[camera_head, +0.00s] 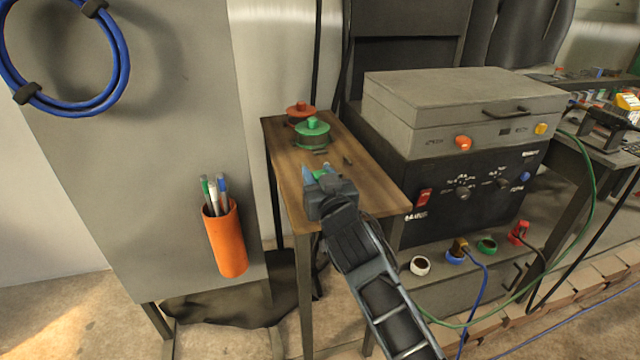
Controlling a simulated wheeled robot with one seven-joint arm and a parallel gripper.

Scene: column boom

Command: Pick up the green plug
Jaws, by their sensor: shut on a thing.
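My gripper (319,175) is over the small wooden table, pointing away from the camera. Its jaws are shut on the green plug (318,173), of which only a small green patch shows between the bluish fingers. The rest of the plug is hidden by the gripper. I cannot tell whether the plug touches the tabletop.
The narrow wooden table (285,160) holds a green-topped round piece (312,127) and a red-topped one (300,111) behind it. A dark equipment box (490,180) stands to the right, with coloured sockets below. An orange pen holder (225,240) hangs on the grey panel at left.

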